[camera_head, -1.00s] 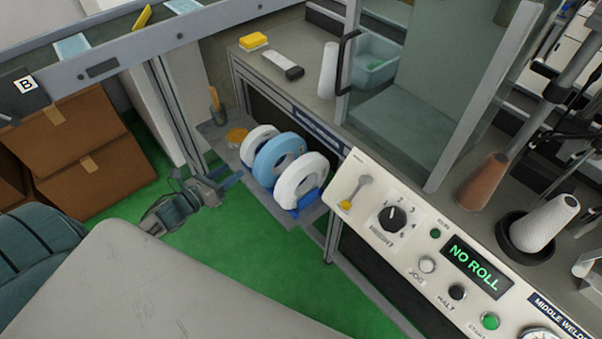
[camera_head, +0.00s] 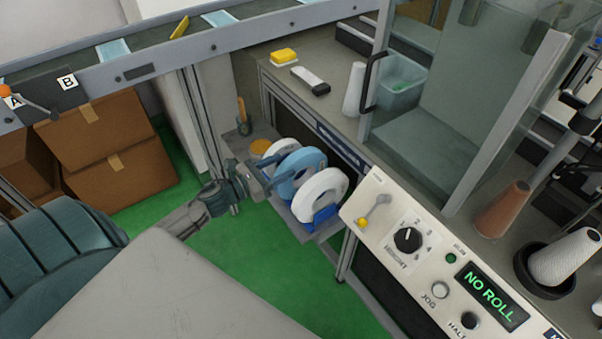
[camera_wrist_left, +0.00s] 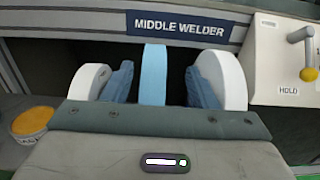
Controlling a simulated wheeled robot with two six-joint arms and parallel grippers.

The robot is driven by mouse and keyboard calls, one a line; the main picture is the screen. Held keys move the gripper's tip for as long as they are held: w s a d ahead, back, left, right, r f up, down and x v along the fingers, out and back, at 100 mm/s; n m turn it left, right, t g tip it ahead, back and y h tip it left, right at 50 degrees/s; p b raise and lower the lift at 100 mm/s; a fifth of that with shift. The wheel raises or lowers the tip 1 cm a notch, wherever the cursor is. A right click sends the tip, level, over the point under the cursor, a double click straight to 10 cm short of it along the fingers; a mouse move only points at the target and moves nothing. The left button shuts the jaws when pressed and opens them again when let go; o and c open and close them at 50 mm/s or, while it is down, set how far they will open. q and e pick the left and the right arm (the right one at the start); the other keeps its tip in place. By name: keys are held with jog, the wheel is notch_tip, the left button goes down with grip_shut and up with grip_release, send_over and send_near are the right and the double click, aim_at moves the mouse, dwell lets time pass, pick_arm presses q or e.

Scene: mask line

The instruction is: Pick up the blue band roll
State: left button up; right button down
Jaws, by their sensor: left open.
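The blue band roll (camera_head: 293,179) stands upright on a low shelf between two white rolls, one behind it (camera_head: 277,150) and one in front (camera_head: 319,196). In the left wrist view the blue roll (camera_wrist_left: 153,75) stands between my open left gripper's fingers (camera_wrist_left: 153,88), with a gap on each side. The fingers lie between it and the white rolls. In the head view my left gripper (camera_head: 272,176) reaches in from the left at the rolls and partly covers them. Whether the fingers touch the white rolls I cannot tell. My right gripper is not in view.
A control panel (camera_head: 440,250) reading "NO ROLL" stands right of the shelf (camera_head: 300,227). A yellow disc (camera_head: 261,146) lies on the shelf's far end. The bench edge labelled "MIDDLE WELDER" (camera_wrist_left: 180,27) runs behind the rolls. Green floor (camera_head: 255,262) is clear in front.

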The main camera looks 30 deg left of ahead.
aim_at(290, 159)
pick_arm(q)
jog(key=shift+a+p+x, duration=0.25)
jog(key=shift+p+x, duration=0.65)
jog(key=shift+x, duration=0.35)
jog(key=shift+p+x, duration=0.55)
jog(key=shift+x, duration=0.55)
jog(key=shift+w+f, duration=0.2)
jog(key=shift+w, duration=0.2)
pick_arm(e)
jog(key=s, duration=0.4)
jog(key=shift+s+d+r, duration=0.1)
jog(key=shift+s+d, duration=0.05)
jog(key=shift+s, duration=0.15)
pick_arm(q)
grip_shut()
